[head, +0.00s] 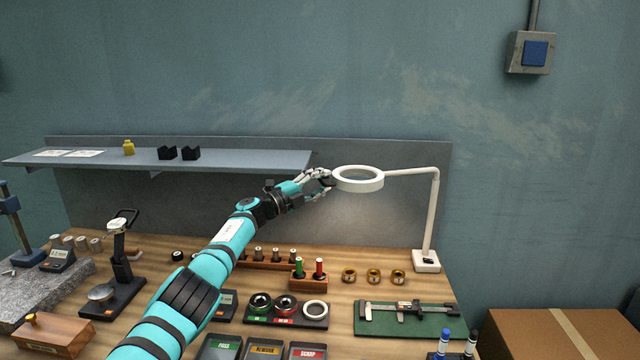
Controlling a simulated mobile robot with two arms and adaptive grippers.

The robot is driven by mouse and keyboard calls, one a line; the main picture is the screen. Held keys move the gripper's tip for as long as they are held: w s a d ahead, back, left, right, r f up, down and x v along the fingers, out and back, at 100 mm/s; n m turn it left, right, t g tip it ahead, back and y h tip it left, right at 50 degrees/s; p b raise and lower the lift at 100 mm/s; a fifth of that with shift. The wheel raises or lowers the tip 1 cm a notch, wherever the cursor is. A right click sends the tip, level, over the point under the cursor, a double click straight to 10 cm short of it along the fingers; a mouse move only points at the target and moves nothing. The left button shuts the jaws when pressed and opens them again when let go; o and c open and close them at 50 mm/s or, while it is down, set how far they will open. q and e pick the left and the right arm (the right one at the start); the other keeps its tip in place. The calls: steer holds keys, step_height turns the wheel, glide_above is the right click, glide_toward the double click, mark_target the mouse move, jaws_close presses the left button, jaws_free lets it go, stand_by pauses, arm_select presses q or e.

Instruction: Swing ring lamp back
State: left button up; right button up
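The white ring lamp (358,179) hangs above the back of the bench, level with the shelf. Its pale arm runs right to an upright post (432,215) on a square base (426,261) at the bench's back right. My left gripper (327,182) is at the left rim of the ring, with its fingers at or very close to the rim. The fingers are small here and overlap the rim, so their grip on it cannot be made out. My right gripper is not in view.
A grey shelf (230,161) with small black blocks and a yellow item is at the back left. Below the lamp stand a wooden holder with red and green plugs (309,284), brass rings (374,276) and a caliper on a green mat (450,318). A cardboard box (530,335) is at the right.

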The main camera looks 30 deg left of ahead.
arm_select(q)
steer(key=shift+s, duration=0.15)
steer(key=v, duration=1.1)
steer(key=shift+s+a, duration=0.2)
steer(key=shift+s, duration=0.15)
steer(key=shift+f, duration=0.1)
